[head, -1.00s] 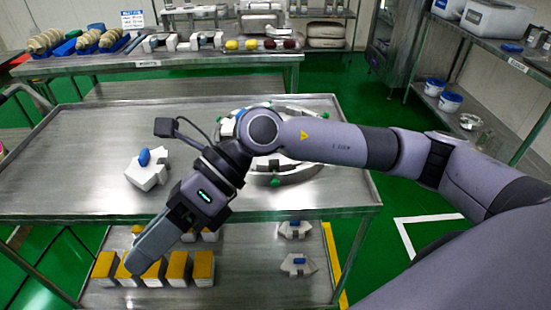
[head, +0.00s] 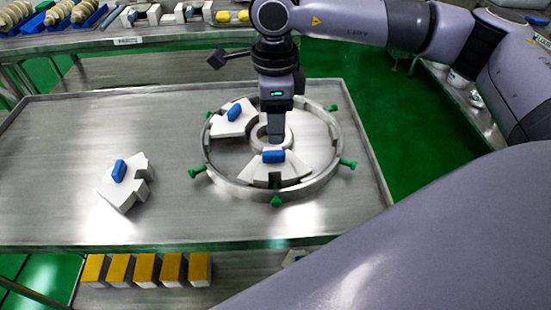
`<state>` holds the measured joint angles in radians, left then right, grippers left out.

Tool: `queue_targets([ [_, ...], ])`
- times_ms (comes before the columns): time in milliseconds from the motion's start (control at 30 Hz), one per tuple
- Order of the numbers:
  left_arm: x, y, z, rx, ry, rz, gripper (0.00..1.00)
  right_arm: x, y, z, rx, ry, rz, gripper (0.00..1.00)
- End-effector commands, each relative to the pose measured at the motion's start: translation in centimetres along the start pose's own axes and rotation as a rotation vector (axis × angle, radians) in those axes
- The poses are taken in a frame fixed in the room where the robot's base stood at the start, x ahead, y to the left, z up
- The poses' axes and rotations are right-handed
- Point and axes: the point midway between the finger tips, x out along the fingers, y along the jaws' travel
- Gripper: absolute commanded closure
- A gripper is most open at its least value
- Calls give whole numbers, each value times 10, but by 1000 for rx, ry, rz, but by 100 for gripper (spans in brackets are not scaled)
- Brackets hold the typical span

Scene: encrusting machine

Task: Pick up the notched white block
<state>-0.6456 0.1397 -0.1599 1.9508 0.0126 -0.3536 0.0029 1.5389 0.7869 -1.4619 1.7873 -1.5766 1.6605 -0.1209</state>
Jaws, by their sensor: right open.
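A notched white block (head: 125,190) with a blue grip on top lies on the left part of the steel table, apart from everything else. Two similar white blocks with blue grips sit inside a round metal ring at the middle right: one at the back left (head: 233,122) and one at the front (head: 280,172). My right gripper (head: 276,137) points down over the middle of the ring, just behind the front block's blue grip, and holds nothing that I can see. Its finger gap is hard to see from here. My left gripper is not in view.
The metal ring (head: 213,180) has green knobs around its outside. The steel table (head: 60,215) is clear around the lone block. Several yellow-topped blocks (head: 145,270) stand on the shelf below. Another table with trays and parts stands behind.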

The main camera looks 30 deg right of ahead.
Motion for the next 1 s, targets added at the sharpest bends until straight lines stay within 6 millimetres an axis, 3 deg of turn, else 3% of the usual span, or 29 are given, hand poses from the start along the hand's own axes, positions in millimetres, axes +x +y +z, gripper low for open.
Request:
queue_targets([
  [400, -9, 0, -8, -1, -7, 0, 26, 55, 6, 3, 0, 1, 4, 53],
  [733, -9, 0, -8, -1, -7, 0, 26, 64, 5, 3, 0, -1, 2, 53],
  [900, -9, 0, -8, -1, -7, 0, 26, 64, 5, 3, 0, -1, 2, 100],
  [1000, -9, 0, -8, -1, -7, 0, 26, 64, 5, 3, 1, -1, 2, 100],
])
